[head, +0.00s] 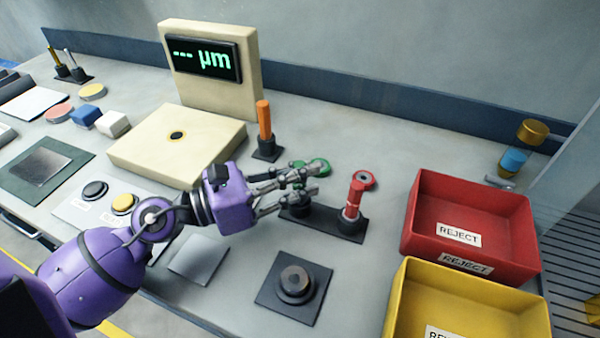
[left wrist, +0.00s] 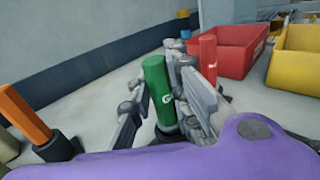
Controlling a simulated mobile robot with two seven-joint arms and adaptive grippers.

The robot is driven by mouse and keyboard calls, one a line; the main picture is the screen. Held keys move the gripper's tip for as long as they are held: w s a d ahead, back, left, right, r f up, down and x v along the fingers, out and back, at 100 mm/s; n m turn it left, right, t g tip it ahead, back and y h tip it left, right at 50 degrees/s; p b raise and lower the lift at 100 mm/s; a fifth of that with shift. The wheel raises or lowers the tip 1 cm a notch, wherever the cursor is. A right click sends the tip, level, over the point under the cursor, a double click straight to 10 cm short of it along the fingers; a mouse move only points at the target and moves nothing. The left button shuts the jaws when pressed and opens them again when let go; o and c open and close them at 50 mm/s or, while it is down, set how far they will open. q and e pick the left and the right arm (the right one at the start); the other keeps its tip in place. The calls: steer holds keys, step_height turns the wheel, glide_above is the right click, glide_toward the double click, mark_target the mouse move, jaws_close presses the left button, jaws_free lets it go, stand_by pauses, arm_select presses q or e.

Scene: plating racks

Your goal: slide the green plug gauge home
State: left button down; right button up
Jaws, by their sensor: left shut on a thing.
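The green plug gauge (left wrist: 158,88) shows in the left wrist view as a green handle marked with a letter, standing close to upright with a dark collar at its lower end. My left gripper (head: 304,180) is shut on it, with fingers on both sides of the handle. In the head view the fingers hide most of the gauge, over the left end of a black stand (head: 335,224). The red plug gauge (head: 355,197) stands upright at the right end of this stand. How deep the green gauge sits cannot be told. My right gripper is not in view.
A green ring (head: 319,166) and a red ring (head: 365,180) lie behind the stand. An orange-handled gauge (head: 264,122) stands back left. The red reject bin (head: 425,222) and yellow bin (head: 400,300) are right. A dark square fixture (head: 294,287) lies in front.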

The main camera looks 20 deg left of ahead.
arm_select(q)
steer(key=shift+f+b, duration=0.3)
steer(key=shift+f, duration=0.1)
stand_by(0.3)
steer(key=c, duration=1.6)
jaws_free()
steer(key=shift+o, duration=0.2)
steer(key=v, duration=1.2)
steer(key=shift+s, duration=0.1)
